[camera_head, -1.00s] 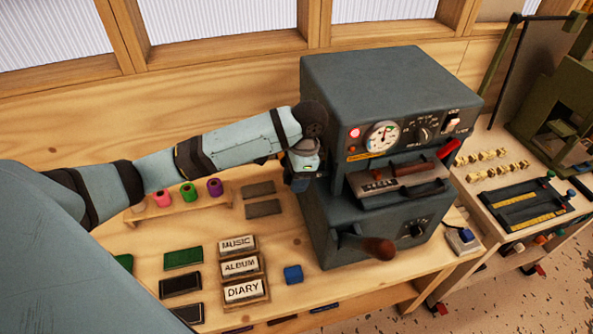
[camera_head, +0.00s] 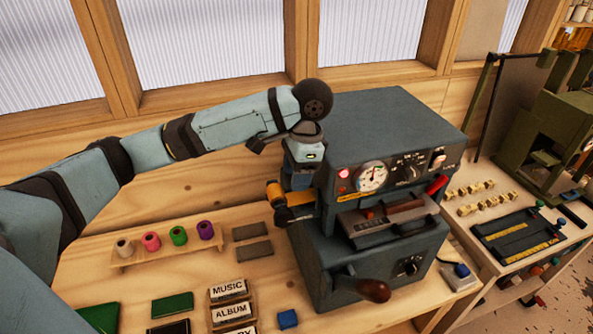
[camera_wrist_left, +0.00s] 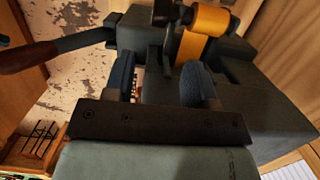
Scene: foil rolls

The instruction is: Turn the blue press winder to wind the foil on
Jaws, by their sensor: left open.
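The blue-grey press (camera_head: 390,130) stands on the bench, with a dial, switches and a brown-handled lever on its front. A gold foil roll (camera_head: 274,193) is on its left side, with a dark round part (camera_head: 290,214) just below it; I cannot tell whether that is the winder. In the left wrist view, the gold foil (camera_wrist_left: 211,20) runs down as a strip beside dark fittings. My left gripper (camera_head: 299,183) is at the press's upper left side, close to the roll. In the wrist view its blue fingers (camera_wrist_left: 159,75) are apart, with nothing clearly held between them. My right gripper is out of view.
A wooden rack (camera_head: 170,249) holds white, pink, green and purple rolls left of the press. Grey plates, lettered blocks (camera_head: 232,313) and a blue block (camera_head: 288,319) lie in front. A crank handle (camera_head: 372,290) sticks out at the press's front. A green machine (camera_head: 560,140) stands right.

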